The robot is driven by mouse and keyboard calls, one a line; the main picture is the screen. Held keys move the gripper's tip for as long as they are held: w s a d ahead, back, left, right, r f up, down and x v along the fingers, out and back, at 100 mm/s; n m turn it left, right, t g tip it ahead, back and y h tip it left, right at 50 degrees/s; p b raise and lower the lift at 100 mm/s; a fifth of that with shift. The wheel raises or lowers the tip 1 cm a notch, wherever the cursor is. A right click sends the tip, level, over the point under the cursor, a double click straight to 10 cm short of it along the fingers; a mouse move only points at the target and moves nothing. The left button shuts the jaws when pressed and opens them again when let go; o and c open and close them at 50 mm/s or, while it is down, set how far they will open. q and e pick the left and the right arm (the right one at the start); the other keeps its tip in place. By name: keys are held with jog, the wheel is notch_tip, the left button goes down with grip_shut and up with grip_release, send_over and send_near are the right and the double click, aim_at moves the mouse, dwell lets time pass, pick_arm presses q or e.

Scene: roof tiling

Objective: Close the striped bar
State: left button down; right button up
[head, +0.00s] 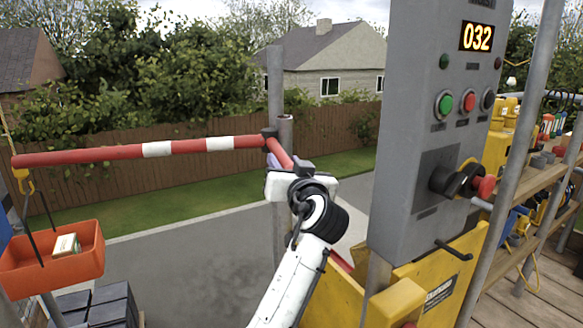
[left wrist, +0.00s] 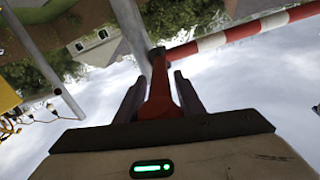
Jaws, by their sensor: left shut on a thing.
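The striped bar (head: 185,147) is red with white bands and reaches, nearly level, from the far left to a dark pivot on a grey post (head: 275,95). A short red end (head: 279,152) of the bar continues past the pivot toward me. My left gripper (head: 283,165) is shut on this red end. In the left wrist view the red end (left wrist: 160,95) sits between the two fingers of my left gripper (left wrist: 160,98), and the striped part of the bar (left wrist: 235,33) runs off to the upper right. My right gripper is not in view.
An orange bin (head: 55,262) hangs from a yellow hook near the bar's far end. A grey control box (head: 412,110) reading 032 stands close on the right, above a yellow panel (head: 445,270). Shelves (head: 545,190) are further right. A paved drive lies beyond the bar.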

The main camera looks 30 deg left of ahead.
pick_arm(q)
jog(key=shift+r, duration=0.15)
jog(key=c, duration=1.5)
grip_release()
jog(key=shift+a, duration=0.1)
jog(key=shift+s+d, duration=0.25)
jog(key=shift+d, duration=0.2)
jog(key=v, duration=0.9)
jog(key=shift+s, duration=0.15)
